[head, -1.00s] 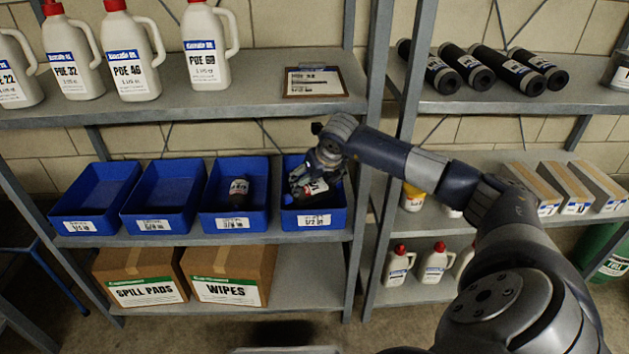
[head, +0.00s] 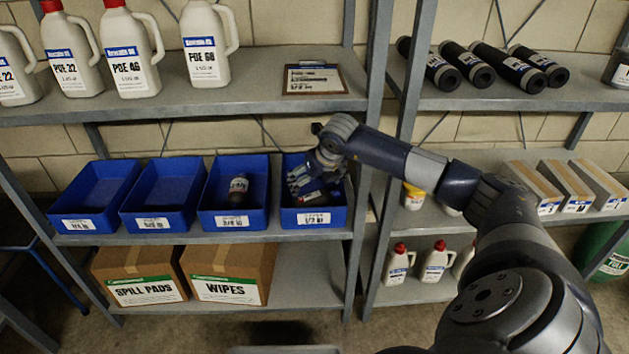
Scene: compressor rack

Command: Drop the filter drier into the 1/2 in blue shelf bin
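The 1/2 in blue shelf bin (head: 318,219) is the rightmost of the blue bins on the middle shelf. The filter drier (head: 313,198), a dark cylinder with a white and red label, lies low inside this bin, partly hidden by my gripper and the bin's front wall. My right gripper (head: 313,184) is over the bin with its fingers reaching in just above the drier. Its fingers look spread, and the drier sits below them; any light contact cannot be made out. My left gripper is not in view.
The neighbouring blue bin (head: 233,222) holds another drier (head: 238,190). Two bins further left look empty. A shelf with white oil jugs (head: 207,45) and a clipboard (head: 314,79) is above. A grey rack post (head: 372,130) stands right of the bin, beside my arm.

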